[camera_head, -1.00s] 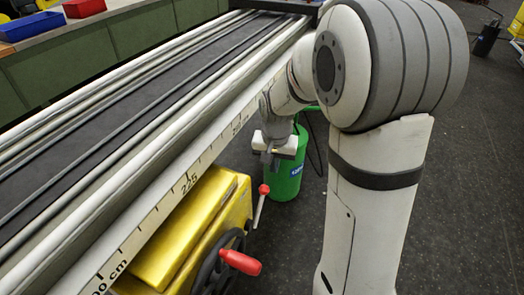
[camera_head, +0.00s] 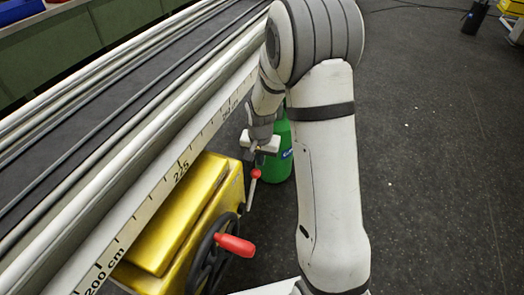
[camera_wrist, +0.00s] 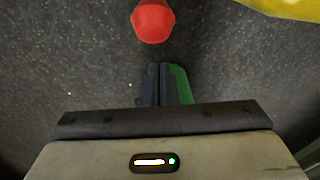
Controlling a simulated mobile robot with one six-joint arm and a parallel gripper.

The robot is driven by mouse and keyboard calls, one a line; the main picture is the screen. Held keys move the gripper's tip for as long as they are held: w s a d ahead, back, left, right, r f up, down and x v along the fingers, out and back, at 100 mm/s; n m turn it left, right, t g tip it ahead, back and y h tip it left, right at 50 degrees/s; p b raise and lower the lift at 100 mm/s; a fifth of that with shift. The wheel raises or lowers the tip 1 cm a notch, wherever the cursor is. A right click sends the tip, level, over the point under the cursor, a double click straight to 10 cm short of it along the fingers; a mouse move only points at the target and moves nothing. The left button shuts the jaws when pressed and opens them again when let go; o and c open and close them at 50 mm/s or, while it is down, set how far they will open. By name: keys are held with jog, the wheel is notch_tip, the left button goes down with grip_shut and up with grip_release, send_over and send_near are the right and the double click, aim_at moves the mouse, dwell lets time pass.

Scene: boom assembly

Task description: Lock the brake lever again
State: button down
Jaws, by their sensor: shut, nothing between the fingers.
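The brake lever is a thin metal rod with a red knob (camera_head: 255,174) on top, standing at the right side of the yellow carriage (camera_head: 180,222). The knob also shows in the wrist view (camera_wrist: 153,20), at the top, beyond the fingertips. My gripper (camera_head: 250,157) is just above and beside the knob in the head view. In the wrist view my gripper (camera_wrist: 160,68) has its dark fingers together and empty, with a visible gap to the knob. The lever's rod is hidden below the knob in the wrist view.
A dark handwheel (camera_head: 212,262) with a red handle (camera_head: 235,245) is on the carriage's near side. The long rail with a centimetre scale (camera_head: 135,225) runs along the left. A green cylinder (camera_head: 281,155) stands behind my gripper. The dark floor at right is open.

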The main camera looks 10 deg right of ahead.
aim_at(254, 171)
jog(key=shift+s+a+r, duration=0.3)
jog(key=shift+s+a, duration=0.05)
jog(key=shift+s, duration=0.3)
jog(key=shift+s+a+r, duration=0.25)
jog(key=shift+s+a, duration=0.05)
jog(key=shift+s, duration=0.35)
jog(key=shift+r, duration=0.1)
jog(key=s+a+r, duration=0.1)
jog(key=s+a+r+p, duration=0.1)
jog(key=s, duration=0.1)
jog(key=shift+w, duration=0.1)
